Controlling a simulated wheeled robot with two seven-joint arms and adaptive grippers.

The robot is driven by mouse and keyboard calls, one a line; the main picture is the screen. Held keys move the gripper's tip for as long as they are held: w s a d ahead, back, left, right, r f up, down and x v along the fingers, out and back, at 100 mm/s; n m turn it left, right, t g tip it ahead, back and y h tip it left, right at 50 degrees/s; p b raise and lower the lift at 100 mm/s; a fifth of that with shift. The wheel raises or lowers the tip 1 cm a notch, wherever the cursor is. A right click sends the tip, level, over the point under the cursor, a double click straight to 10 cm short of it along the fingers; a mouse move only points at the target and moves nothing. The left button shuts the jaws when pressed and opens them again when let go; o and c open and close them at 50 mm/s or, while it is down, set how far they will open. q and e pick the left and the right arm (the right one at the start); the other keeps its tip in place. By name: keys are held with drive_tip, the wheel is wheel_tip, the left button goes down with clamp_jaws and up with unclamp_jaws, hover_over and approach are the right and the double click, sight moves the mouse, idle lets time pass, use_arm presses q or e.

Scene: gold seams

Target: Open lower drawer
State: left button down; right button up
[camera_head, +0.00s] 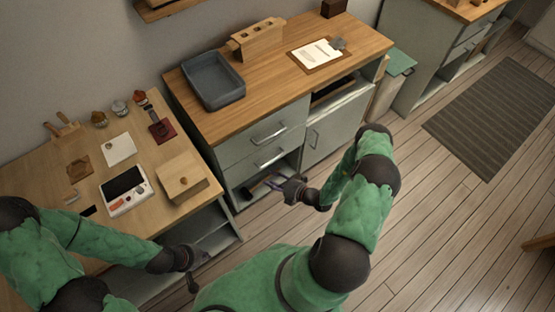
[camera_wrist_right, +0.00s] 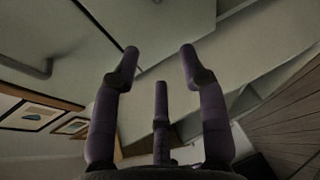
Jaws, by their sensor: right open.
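The lower drawer (camera_head: 240,170) is in the grey-green cabinet's left column, directly under the upper drawer (camera_head: 240,144).
The cabinet's wooden top (camera_head: 270,75) carries a grey tray (camera_head: 214,82) and a wooden block (camera_head: 257,42). A cabinet door (camera_head: 335,122) is to the right. The left table (camera_head: 85,215) holds several small objects.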

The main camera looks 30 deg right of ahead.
sight(278, 157)
drive_tip(key=d+f+m+t+h, duration=0.2)
drive_tip(key=d+m+h, duration=0.4)
drive_tip(key=d, duration=0.4)
drive_tip(key=shift+n, duration=0.3)
drive_tip(key=b+x, duration=0.1)
drive_tip(key=x, duration=0.2)
drive_tip(key=b+x, duration=0.1)
drive_tip(key=x, duration=0.3)
drive_tip(key=b+x, duration=0.1)
drive_tip(key=x, duration=0.3)
drive_tip(key=shift+a+r+b, duration=0.3)
drive_tip(key=shift+a, duration=0.1)
clamp_jaws()
